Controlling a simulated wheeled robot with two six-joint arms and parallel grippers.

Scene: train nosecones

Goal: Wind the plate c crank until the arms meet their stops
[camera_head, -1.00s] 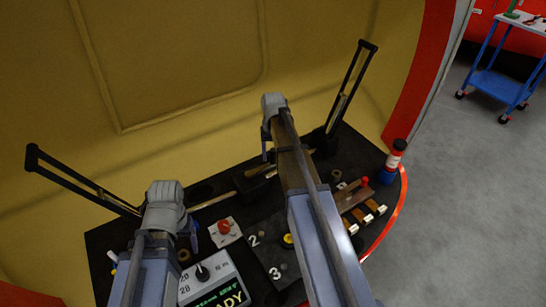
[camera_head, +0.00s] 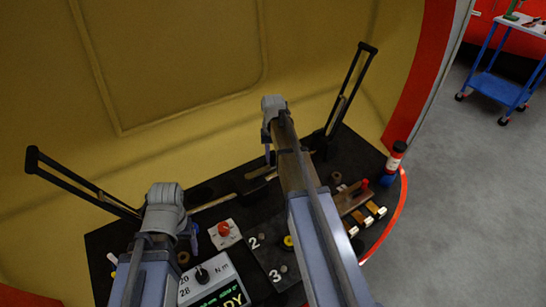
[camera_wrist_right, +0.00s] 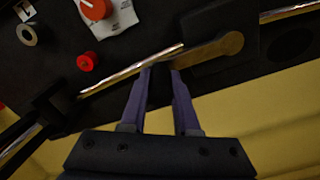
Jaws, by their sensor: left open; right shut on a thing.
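The crank is a brass lever (camera_wrist_right: 218,47) on a dark block (camera_wrist_right: 220,70) in the right wrist view. My right gripper (camera_wrist_right: 160,66) has its purple fingers closed at the lever's outer end, where a shiny rod also passes; the exact contact is partly hidden. In the head view my right gripper (camera_head: 269,152) is over the back of the black plate, its forearm covering much of the crank. Two black frame-like arms stand raised, one left (camera_head: 75,182) and one right (camera_head: 347,88). I cannot make out their stops. My left gripper (camera_head: 192,238) is open, low at the plate's left.
The black plate (camera_head: 110,240) bears a red knob (camera_head: 224,229), a grey display box (camera_head: 212,283), several small blocks and a red-and-blue bottle (camera_head: 394,160) at its right edge. A yellow wall (camera_head: 180,60) rises behind. A blue cart (camera_head: 500,85) stands far right on open floor.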

